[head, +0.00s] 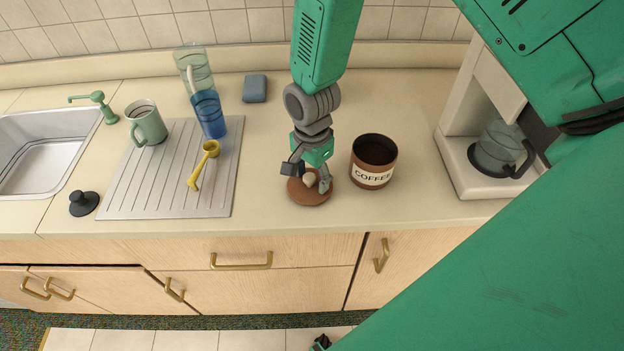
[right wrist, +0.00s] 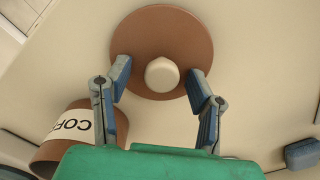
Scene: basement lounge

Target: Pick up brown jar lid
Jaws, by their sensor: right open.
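The brown jar lid (head: 309,197) lies flat on the counter, to the left of the brown coffee jar (head: 373,174). In the right wrist view the lid (right wrist: 136,39) is a round brown disc with a cream knob (right wrist: 162,74) in its middle. My right gripper (head: 308,180) is open just over the lid. In the wrist view its two fingers (right wrist: 161,82) stand on either side of the knob, with gaps to it. I cannot tell if the fingertips touch the lid. The open jar (right wrist: 72,128) also shows in the wrist view. My left gripper is not in view.
A ribbed drainboard (head: 170,190) with a yellow scoop (head: 204,165), green mug (head: 147,123) and blue cup (head: 209,114) is to the left, beside the sink (head: 45,150). A coffee maker (head: 490,150) stands at right. The counter's front edge is close to the lid.

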